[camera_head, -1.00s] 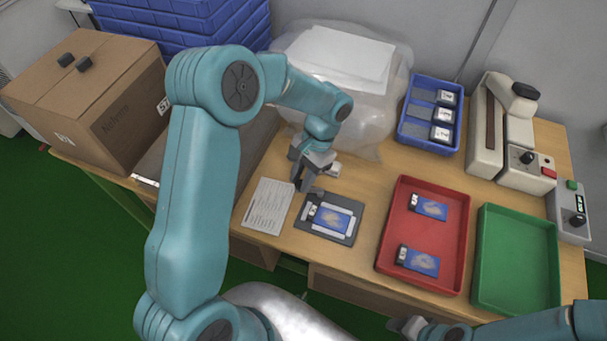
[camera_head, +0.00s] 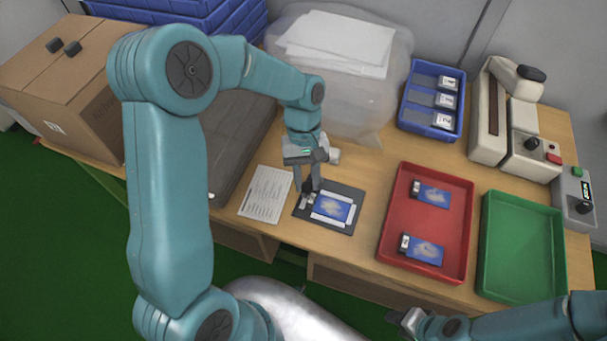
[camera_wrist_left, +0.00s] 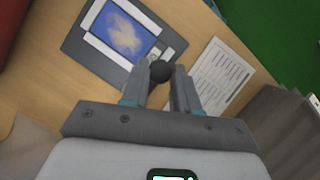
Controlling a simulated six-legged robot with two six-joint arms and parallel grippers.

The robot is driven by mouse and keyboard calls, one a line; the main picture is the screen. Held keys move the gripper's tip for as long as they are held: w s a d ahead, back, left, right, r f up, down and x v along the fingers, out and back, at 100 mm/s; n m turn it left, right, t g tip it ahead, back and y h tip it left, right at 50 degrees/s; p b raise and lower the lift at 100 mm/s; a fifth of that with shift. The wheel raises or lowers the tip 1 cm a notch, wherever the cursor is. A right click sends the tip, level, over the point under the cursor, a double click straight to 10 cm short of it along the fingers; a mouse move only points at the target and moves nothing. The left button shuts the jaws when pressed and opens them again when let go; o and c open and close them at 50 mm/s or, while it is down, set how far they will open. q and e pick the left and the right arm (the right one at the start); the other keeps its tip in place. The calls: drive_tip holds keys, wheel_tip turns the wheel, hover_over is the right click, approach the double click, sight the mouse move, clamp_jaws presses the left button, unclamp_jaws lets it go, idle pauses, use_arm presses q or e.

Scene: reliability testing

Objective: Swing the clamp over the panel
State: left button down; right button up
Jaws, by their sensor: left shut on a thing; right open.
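The panel (camera_head: 331,209), with a blue face, lies in a dark grey fixture (camera_head: 343,229) with pale side strips. It also shows in the left wrist view (camera_wrist_left: 120,32). The clamp's round black knob (camera_wrist_left: 161,72) sits at the panel's edge. My left gripper (camera_head: 312,190) is at the fixture's upper left corner, shut on the knob. In the left wrist view, its fingers (camera_wrist_left: 165,75) are on either side of the knob; they hide much of the clamp. My right gripper (camera_head: 408,322) is open and empty at the bottom, in front of the table.
A red tray (camera_head: 391,240) with two panels and an empty green tray (camera_head: 521,250) stand to the right. A blue bin (camera_head: 421,129) with several items is behind. A printed sheet (camera_head: 265,195) lies left of the fixture. Control boxes (camera_head: 575,200) stand far right.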

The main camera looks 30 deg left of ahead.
use_arm(q)
drive_tip(key=shift+d+n+t+h, duration=0.25)
drive_tip(key=shift+d+n, duration=0.1)
drive_tip(key=shift+n, duration=0.45)
drive_tip(key=shift+d+n+t+h, duration=0.15)
drive_tip(key=shift+d+n+t, duration=0.15)
drive_tip(key=shift+n, duration=0.5)
drive_tip(key=c, duration=0.9)
unclamp_jaws()
drive_tip(key=shift+d, duration=0.1)
drive_tip(key=shift+o, duration=0.2)
drive_tip(key=shift+r, duration=0.1)
drive_tip(key=v, duration=1.6)
drive_tip(key=shift+p, duration=0.3)
drive_tip(key=shift+r, duration=0.1)
